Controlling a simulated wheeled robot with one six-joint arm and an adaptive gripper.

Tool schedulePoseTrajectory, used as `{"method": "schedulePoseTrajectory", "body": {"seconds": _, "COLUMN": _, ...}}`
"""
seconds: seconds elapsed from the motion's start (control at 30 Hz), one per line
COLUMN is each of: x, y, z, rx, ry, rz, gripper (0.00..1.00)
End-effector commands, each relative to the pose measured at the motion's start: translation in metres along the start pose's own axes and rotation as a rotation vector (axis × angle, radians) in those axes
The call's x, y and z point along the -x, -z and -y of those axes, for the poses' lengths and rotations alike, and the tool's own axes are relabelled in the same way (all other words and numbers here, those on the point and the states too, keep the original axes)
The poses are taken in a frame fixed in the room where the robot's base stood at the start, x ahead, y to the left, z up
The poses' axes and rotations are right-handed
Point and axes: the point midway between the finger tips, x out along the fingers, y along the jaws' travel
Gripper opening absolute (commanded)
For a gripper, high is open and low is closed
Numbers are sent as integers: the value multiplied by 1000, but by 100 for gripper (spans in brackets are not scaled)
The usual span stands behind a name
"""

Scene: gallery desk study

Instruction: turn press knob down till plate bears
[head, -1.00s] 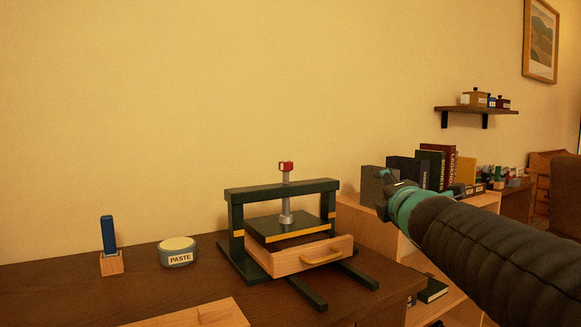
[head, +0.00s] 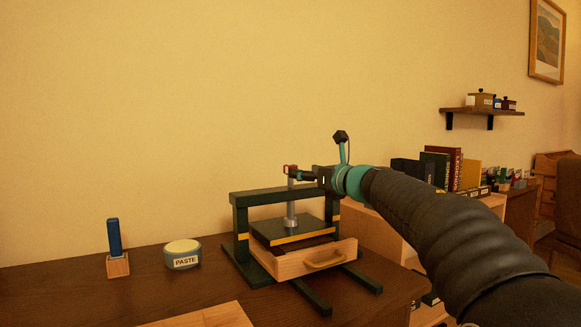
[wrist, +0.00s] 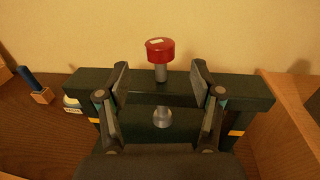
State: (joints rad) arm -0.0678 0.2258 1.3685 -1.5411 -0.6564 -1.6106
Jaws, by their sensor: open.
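The press (head: 240,222) is a dark green frame with yellow bands, standing on the brown desk. Its red knob (wrist: 160,49) tops a grey screw that runs down through the crossbar to the dark plate (head: 290,232). A light wooden drawer (head: 300,263) with a curved handle sits under the plate. Whether the plate touches anything below is hidden. My gripper (wrist: 160,84) is open, with its fingers spread to either side of the screw line in the wrist view and the knob just beyond the fingertips. In the head view my gripper (head: 300,174) is at knob height, partly covering the knob.
A paste jar (head: 183,254) and a blue tool in a wooden block (head: 115,248) stand left on the desk. A wooden board (head: 205,316) lies in front. Books (head: 450,168) stand on a low case at right, below a wall shelf (head: 482,111).

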Motion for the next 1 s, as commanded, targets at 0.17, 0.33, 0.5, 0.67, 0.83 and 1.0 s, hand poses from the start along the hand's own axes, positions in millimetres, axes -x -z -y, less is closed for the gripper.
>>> {"method": "schedulePoseTrajectory", "body": {"seconds": 0.17, "x": -34, "y": -1, "z": 0, "rx": -2, "ry": -1, "rz": -1, "gripper": 66}}
{"method": "schedulePoseTrajectory", "body": {"seconds": 0.33, "x": -57, "y": -1, "z": 0, "rx": -3, "ry": 0, "rz": 0, "gripper": 66}}
{"method": "schedulePoseTrajectory", "body": {"seconds": 0.5, "x": -68, "y": -1, "z": 0, "rx": -2, "ry": 1, "rz": 0, "gripper": 66}}
{"method": "schedulePoseTrajectory", "body": {"seconds": 0.67, "x": -70, "y": 0, "z": 0, "rx": -2, "ry": 2, "rz": 1, "gripper": 66}}
{"method": "schedulePoseTrajectory", "body": {"seconds": 0.83, "x": -70, "y": 0, "z": 0, "rx": -2, "ry": 2, "rz": 1, "gripper": 66}}
{"method": "schedulePoseTrajectory", "body": {"seconds": 1.0, "x": -70, "y": 0, "z": 0, "rx": -2, "ry": 2, "rz": 1, "gripper": 24}}
